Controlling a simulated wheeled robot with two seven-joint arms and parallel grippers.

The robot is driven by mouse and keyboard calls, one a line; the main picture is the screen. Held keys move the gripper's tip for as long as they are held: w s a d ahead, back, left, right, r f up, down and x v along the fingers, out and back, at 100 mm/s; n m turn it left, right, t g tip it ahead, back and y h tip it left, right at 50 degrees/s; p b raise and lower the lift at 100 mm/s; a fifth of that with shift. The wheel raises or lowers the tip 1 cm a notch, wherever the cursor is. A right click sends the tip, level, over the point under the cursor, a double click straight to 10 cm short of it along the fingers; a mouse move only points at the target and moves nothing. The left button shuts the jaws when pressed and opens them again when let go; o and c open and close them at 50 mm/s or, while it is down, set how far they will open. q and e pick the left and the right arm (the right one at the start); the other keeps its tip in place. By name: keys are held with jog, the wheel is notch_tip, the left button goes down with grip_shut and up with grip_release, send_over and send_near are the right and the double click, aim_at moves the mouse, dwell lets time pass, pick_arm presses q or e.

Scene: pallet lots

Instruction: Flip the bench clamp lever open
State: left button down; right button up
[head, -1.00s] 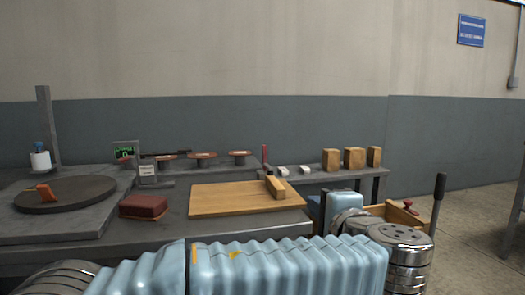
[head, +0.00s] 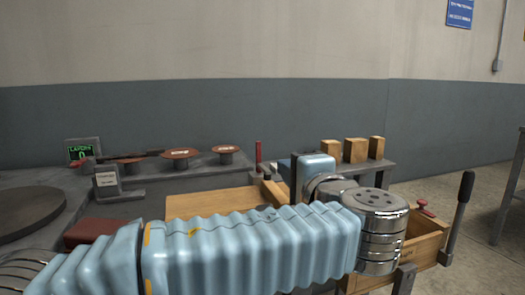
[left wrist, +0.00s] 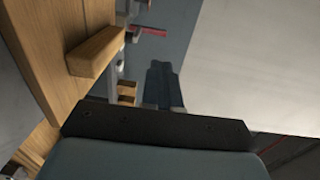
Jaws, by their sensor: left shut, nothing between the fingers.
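The clamp's red lever handle (head: 258,152) stands upright at the far right end of a wooden board, by a wooden block (head: 273,191). In the left wrist view the red handle (left wrist: 150,31) shows beyond the block (left wrist: 96,52). My left gripper (head: 284,168) is just right of the lever, pointing left, with a gap between them in the head view. Its dark fingers (left wrist: 163,72) are shut and empty. The clamp's base is partly hidden behind the block and my arm. My right gripper is not in view.
Wooden blocks (head: 355,151) stand on a shelf behind my wrist. A wooden box (head: 424,240) and a black-handled upright lever (head: 461,200) are at right. Copper-coloured discs (head: 181,154), a green display (head: 81,152) and a dark red block (head: 97,232) are at left.

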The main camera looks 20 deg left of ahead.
aim_at(259, 148)
pick_arm(q)
jog(key=p+x, duration=0.1)
jog(key=x, duration=1.3)
jog(key=shift+p, duration=0.4)
